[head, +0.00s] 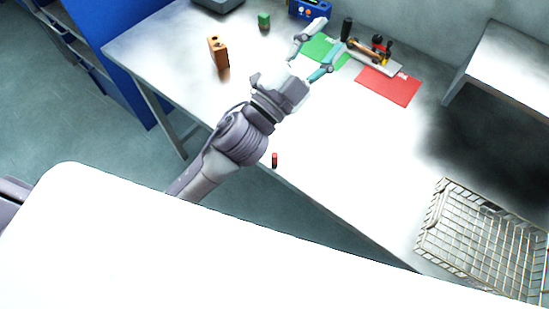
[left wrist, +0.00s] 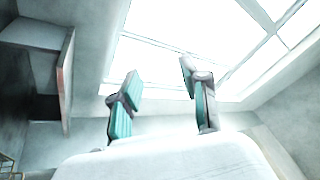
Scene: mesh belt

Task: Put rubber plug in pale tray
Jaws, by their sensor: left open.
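My left gripper (head: 332,36) is open, its two teal-and-grey fingers spread, over the far part of the white table (head: 330,150). Nothing shows between the fingers; in the left wrist view the open gripper (left wrist: 158,68) points toward a bright window. A small red piece with a dark end (head: 275,159) stands near the table's front edge, beside my left arm. I cannot tell for sure whether it is the rubber plug. A pale flat tray (head: 394,66) lies by the back wall with tools on it. My right gripper is not in view.
A brown block (head: 218,52), a green block (head: 264,20) and a blue device (head: 310,9) stand at the back left. A green mat (head: 322,48) and a red mat (head: 388,86) lie flat. A wire basket (head: 470,240) stands at the right. The table's middle is clear.

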